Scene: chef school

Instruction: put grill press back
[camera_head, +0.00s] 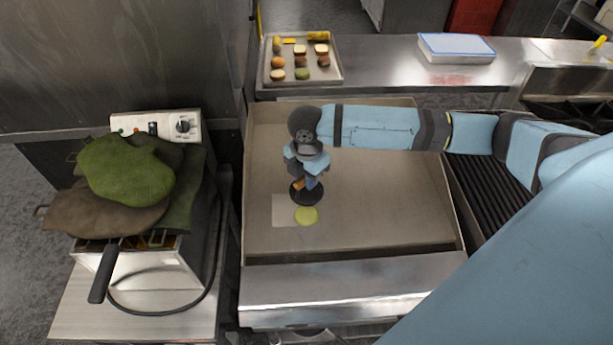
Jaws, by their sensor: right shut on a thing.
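My right gripper (306,172) is over the left half of the flat griddle (390,205), with its arm coming in from the right. It is shut on the grill press (306,194), a dark round disc with a brownish handle, mostly covered by the gripper. The press is at or just above the griddle surface; I cannot tell if it touches. A yellow-green round piece (306,215) lies on the griddle just in front of the press. A pale square patch (285,210) is beside it. My left gripper is not in view.
A fryer (150,265) with green and brown cloths (125,170) on it stands at left. A dark ribbed grill (490,195) is at right. The griddle's right half is clear.

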